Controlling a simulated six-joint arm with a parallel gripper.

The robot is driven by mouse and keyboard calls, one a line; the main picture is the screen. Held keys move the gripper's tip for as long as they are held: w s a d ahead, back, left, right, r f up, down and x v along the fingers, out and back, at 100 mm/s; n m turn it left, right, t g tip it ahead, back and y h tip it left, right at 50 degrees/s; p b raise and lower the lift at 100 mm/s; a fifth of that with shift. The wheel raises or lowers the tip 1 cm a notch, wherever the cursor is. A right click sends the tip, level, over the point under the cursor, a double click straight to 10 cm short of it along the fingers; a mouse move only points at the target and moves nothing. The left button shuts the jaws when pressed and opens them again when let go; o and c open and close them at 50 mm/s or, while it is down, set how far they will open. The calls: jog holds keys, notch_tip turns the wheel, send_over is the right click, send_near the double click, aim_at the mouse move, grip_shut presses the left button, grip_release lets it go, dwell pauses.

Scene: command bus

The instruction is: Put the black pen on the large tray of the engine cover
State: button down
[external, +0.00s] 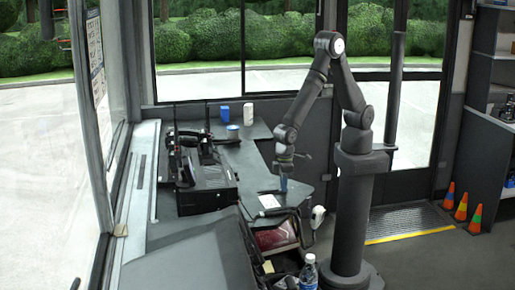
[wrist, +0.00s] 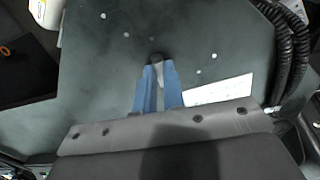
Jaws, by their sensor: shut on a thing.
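My gripper (external: 283,184) points down over the grey top beside the windows, close to a white card. In the wrist view its blue fingers (wrist: 157,80) are closed around a small dark thing, likely the black pen (wrist: 156,58), seen almost end-on between the fingertips. Most of it is hidden by the fingers. The grey top (wrist: 105,75) lies below the fingers. An open tray or compartment (external: 277,237) with a dark red thing in it is at the front of the console; I cannot tell which part is the large tray.
A white card (external: 269,201) lies beside my gripper and also shows in the wrist view (wrist: 220,90). A black device (external: 205,185) stands to the left. A blue box (external: 225,114), a white cup (external: 248,115) and a bottle (external: 309,272) stand around. Black cables (wrist: 291,45) run at right.

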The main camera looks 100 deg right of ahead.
jog(key=c, duration=1.5)
grip_release()
jog(key=shift+f, duration=0.15)
jog(key=shift+o, duration=0.5)
notch_tip(320, 180, up, 12)
jog(key=shift+r, duration=0.2)
